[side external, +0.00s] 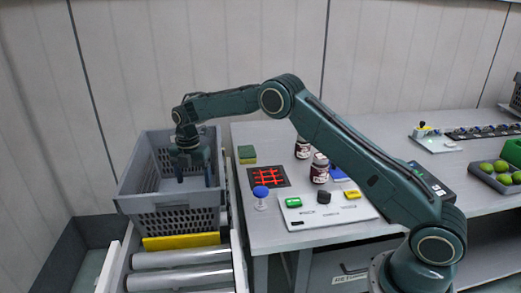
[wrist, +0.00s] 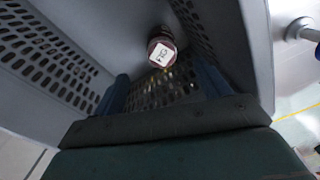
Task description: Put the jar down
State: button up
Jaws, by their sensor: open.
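A dark red jar with a white label (wrist: 162,50) is inside the grey crate (side external: 168,215) in the wrist view, close to its slotted wall. My gripper (side external: 194,176) is over the crate, pointing down into it. In the wrist view my gripper (wrist: 164,82) is open, with one finger on each side. The jar shows just beyond the fingertips, and I see no finger touching it. The jar in the crate is hidden in the side view. Two other dark jars with white labels stand on the table, one in front (side external: 319,170) and one behind (side external: 302,148).
The crate stands over a roller conveyor (side external: 180,258) with a yellow strip (side external: 181,241). On the table (side external: 270,225) are a black-and-red grid (side external: 268,178), a blue-topped post (side external: 261,195) and a white panel (side external: 325,208). The crate walls closely surround my gripper.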

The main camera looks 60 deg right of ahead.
jog(key=s+r+m+t, duration=0.1)
jog(key=s+r+m, duration=0.4)
jog(key=s+r, duration=0.5)
jog(key=s+r+m+t, duration=0.2)
jog(key=s+r+m, duration=0.3)
jog(key=s+r, duration=0.5)
jog(key=s+r+m+t, duration=0.1)
jog(key=s+m, duration=1.1)
jog(key=s, duration=1.2)
jog(key=shift+d+t, duration=0.35)
jog(key=shift+t, duration=0.45)
jog(key=shift+c, duration=0.4)
